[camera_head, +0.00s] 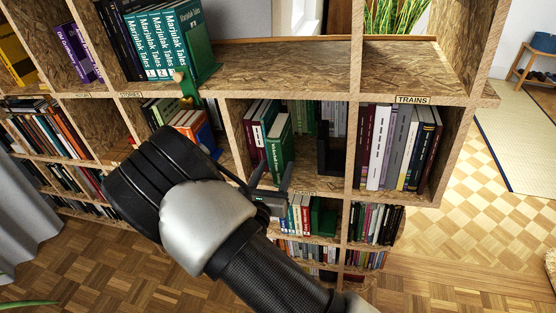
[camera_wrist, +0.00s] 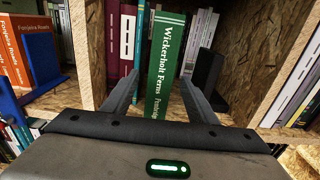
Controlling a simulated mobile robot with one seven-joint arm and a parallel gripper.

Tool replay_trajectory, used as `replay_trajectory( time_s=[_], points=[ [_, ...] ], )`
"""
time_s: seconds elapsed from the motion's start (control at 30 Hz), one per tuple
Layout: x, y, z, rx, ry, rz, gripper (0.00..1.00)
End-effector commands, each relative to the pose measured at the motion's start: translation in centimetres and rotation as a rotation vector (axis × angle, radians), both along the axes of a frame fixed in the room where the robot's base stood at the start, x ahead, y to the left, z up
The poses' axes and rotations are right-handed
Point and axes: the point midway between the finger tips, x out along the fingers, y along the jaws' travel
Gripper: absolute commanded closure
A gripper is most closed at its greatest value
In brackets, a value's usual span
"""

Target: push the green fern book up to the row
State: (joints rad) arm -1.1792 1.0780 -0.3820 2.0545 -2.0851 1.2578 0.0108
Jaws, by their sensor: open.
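The green fern book (camera_head: 280,152) stands in a middle compartment of the shelf, spine outward and leaning slightly. In the wrist view the book (camera_wrist: 166,60) reads "Wickerholt Ferns". The row of dark red, white and other books (camera_head: 258,122) is to its left, and the green book appears to stick out in front of it. My gripper (camera_head: 272,180) is open at the compartment's front. In the wrist view my gripper's fingers (camera_wrist: 162,95) lie on either side of the book's lower spine; I cannot tell whether they touch it.
A black bookend (camera_head: 328,155) stands right of the green book, with bare shelf between them. Wooden uprights bound the compartment. A blue bookend (camera_wrist: 14,103) and orange books (camera_wrist: 32,52) are in the left neighbouring compartment. The trains books (camera_head: 400,148) fill the right one.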

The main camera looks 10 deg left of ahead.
Motion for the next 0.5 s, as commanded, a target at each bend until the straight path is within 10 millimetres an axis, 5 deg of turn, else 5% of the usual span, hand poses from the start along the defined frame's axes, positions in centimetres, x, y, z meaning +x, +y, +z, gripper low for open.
replay_trajectory(
  time_s=[0.3,0.5],
  points=[
    [-8.0,0.7,0.2,-0.001,0.000,0.004,0.47],
    [-11.4,1.0,0.1,-0.001,-0.002,0.002,0.47]
  ],
)
